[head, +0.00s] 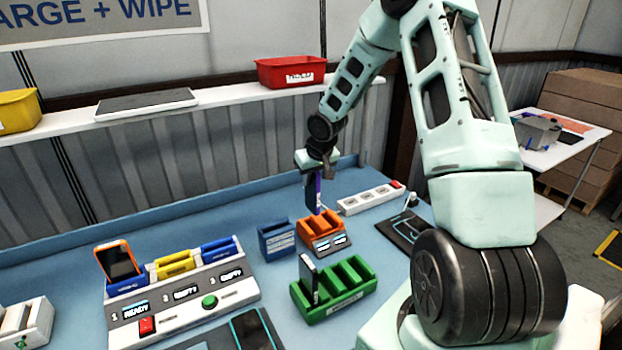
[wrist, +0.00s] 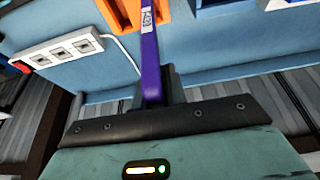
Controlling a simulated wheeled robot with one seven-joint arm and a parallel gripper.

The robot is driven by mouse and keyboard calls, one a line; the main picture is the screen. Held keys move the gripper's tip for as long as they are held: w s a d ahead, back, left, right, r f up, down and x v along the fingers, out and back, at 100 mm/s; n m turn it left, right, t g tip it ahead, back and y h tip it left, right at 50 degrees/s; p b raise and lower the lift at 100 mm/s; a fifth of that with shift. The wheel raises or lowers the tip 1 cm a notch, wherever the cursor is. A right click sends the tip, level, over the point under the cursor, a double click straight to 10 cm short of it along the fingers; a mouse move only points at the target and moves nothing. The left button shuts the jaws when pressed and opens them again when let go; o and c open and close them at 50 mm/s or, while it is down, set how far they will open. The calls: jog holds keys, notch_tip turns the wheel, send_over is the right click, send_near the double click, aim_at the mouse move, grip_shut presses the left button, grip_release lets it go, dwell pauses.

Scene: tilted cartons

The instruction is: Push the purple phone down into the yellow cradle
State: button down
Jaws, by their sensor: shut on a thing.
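The purple phone (head: 318,194) hangs upright, edge-on, below my gripper (head: 316,172), which is shut on its upper end. Its lower end is at the back edge of the orange rack (head: 322,232) in the head view; I cannot tell whether it is in a slot or just above. In the wrist view the purple phone (wrist: 150,62) runs up from between the jaws of my gripper (wrist: 155,92) toward the orange rack (wrist: 126,12). The yellow cradle (head: 175,264) is the middle one on the white charging station, left of the phone, and looks empty.
An orange phone (head: 118,262) stands in the station's left blue cradle; the right blue cradle (head: 220,248) looks empty. A blue box (head: 276,240) and a green rack (head: 335,290) holding a phone stand between. A white power strip (head: 370,198) lies behind right.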

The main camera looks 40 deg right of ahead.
jog(key=shift+r+p, duration=0.75)
jog(key=shift+r, duration=0.05)
jog(key=shift+r+p, duration=1.35)
jog(key=shift+r, duration=0.1)
jog(key=shift+s+f, duration=0.1)
